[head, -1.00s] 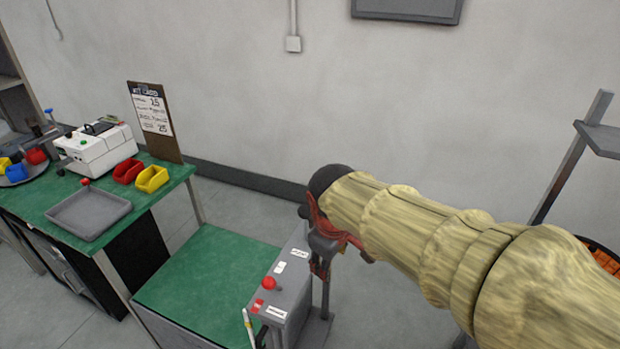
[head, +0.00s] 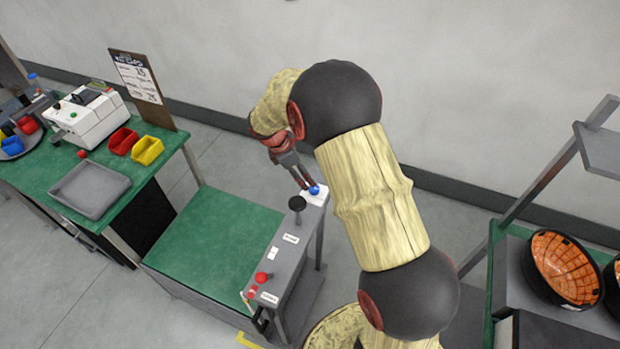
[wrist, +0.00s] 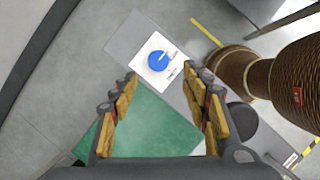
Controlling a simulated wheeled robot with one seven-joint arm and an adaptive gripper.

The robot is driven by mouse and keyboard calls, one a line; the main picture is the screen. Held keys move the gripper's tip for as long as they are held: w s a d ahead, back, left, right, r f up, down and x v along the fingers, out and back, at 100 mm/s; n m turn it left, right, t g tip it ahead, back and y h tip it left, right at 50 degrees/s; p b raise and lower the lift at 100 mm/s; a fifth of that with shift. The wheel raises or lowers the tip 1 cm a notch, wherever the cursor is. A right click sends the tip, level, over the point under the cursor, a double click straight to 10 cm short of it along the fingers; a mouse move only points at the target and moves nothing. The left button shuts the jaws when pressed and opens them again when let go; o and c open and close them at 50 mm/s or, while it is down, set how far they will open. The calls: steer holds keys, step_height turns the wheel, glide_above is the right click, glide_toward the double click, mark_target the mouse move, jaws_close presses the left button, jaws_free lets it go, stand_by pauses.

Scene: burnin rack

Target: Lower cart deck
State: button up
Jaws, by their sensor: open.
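The cart has a green deck (head: 212,240) and a grey control panel (head: 290,262) along its right side. A blue button (head: 314,190) on a white plate sits at the panel's far end. A black knob (head: 297,204) and a red button (head: 261,277) are nearer along the panel. My gripper (head: 307,186) is just above the blue button in the head view. In the wrist view the blue button (wrist: 158,61) on its white plate shows ahead, between the lines of the open, empty fingers (wrist: 165,88). Whether a finger touches it cannot be told.
A green workbench (head: 60,207) with a grey tray (head: 90,188), red and yellow bins (head: 147,150), a white machine (head: 88,115) and a clipboard (head: 136,78) stands at left. Orange-lined black bowls (head: 565,268) sit on a rack at right. The deck is bare.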

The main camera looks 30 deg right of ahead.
mark_target(314, 188)
steer(key=x, duration=0.8)
steer(key=shift+w+d+f, duration=0.1)
steer(key=shift+d+f, duration=0.05)
steer(key=shift+f, duration=0.05)
steer(key=shift+c, duration=1.2)
steer(key=c, duration=0.9)
